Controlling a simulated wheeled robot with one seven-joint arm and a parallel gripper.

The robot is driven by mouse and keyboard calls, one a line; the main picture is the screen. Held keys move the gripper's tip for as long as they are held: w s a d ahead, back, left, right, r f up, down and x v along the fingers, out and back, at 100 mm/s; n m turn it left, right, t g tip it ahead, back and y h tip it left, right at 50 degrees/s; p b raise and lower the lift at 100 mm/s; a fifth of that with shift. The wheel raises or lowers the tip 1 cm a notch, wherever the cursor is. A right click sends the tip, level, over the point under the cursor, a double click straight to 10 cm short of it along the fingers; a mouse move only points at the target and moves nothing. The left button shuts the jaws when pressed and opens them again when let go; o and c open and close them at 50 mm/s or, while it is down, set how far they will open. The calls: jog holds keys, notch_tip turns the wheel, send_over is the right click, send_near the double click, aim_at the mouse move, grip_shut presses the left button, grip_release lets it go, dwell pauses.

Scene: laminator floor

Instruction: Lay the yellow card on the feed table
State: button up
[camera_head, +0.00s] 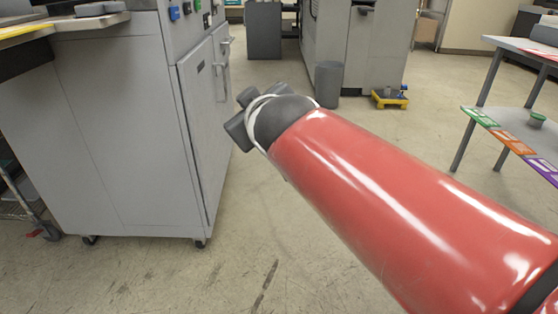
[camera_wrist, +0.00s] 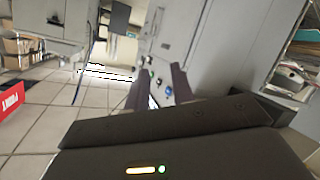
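My gripper (camera_wrist: 160,70) shows in the wrist view as two dark fingers standing apart, with background visible between them and nothing clearly held. In the head view my red forearm hides most of it. A thin yellow strip (camera_head: 24,31) lies along a flat surface at the top left of the head view; I cannot tell whether it is the yellow card. A grey flat ledge (camera_head: 88,23) juts from the grey machine (camera_head: 110,130) beside it; I cannot tell whether this is the feed table. My gripper end is to the right of the machine, apart from it.
A two-level stand at right has coloured labels, green (camera_head: 481,117), orange (camera_head: 508,139) and purple, on its lower shelf edge (camera_head: 538,160). A grey bin (camera_head: 328,84) and a yellow trolley (camera_head: 390,100) stand at the back. Floor (camera_head: 255,230) beside the machine is clear.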

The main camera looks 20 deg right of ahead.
jog(key=s+a+f+m+g+y, duration=0.1)
jog(key=s+f+m+g, duration=0.4)
jog(key=s+f, duration=1.2)
notch_tip(320, 180, down, 2)
jog(key=g, duration=0.3)
jog(key=shift+s+g+y, duration=0.25)
jog(key=shift+g+y, duration=0.05)
jog(key=shift+g, duration=0.1)
